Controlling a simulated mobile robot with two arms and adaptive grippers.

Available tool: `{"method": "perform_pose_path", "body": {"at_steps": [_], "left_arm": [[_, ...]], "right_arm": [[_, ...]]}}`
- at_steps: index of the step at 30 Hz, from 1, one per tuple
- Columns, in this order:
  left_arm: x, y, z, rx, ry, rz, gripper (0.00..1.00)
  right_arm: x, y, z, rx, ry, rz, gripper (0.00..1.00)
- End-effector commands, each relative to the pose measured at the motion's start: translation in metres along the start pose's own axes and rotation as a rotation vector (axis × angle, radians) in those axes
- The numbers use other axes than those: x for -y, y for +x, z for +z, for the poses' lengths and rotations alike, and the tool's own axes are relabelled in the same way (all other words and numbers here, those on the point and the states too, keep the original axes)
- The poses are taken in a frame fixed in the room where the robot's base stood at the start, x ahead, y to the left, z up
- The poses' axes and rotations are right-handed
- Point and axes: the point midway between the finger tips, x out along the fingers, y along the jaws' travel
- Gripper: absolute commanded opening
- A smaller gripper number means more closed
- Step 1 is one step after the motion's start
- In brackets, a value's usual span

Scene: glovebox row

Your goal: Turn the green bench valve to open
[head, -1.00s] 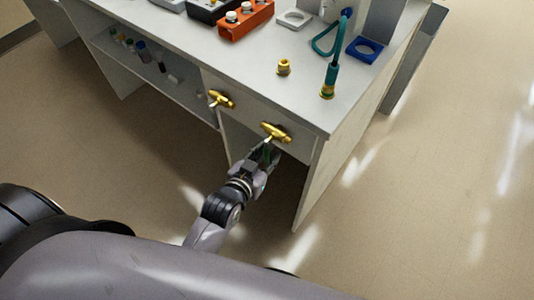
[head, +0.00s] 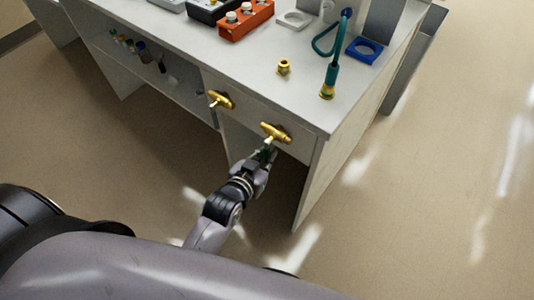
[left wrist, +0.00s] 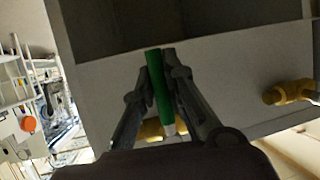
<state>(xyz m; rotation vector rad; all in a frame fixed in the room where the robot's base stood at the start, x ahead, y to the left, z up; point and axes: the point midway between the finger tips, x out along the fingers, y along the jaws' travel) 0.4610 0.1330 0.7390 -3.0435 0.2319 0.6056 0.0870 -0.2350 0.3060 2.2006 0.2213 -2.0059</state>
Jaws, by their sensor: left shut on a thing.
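The green valve handle (left wrist: 161,88) is a straight lever below the brass valve body (head: 275,132) on the bench's front panel. In the left wrist view the brass body (left wrist: 152,128) is partly hidden behind my fingers. My left gripper (head: 264,155) is just under the valve at the bench front. In the left wrist view its two fingers (left wrist: 163,73) are shut on the green handle, one on each side. In the head view the fingers hide most of the handle. My right gripper is not in view.
A second brass valve (head: 220,99) sits to the left on the same front; it also shows in the left wrist view (left wrist: 290,92). On the bench top (head: 255,85) stand a brass fitting (head: 284,67), a teal hose (head: 335,62), a blue ring holder (head: 364,50) and an orange block (head: 246,20).

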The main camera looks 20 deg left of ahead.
Motion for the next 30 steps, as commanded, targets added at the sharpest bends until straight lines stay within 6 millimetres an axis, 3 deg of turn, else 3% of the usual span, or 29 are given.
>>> {"method": "perform_pose_path", "body": {"at_steps": [19,30], "left_arm": [[-0.001,-0.001,-0.001,0.003,-0.012,0.005,0.0],[-0.011,-0.005,-0.005,0.042,-0.18,0.076,0.0]], "right_arm": [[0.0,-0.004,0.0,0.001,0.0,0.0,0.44],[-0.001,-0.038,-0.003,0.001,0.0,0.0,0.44]]}}
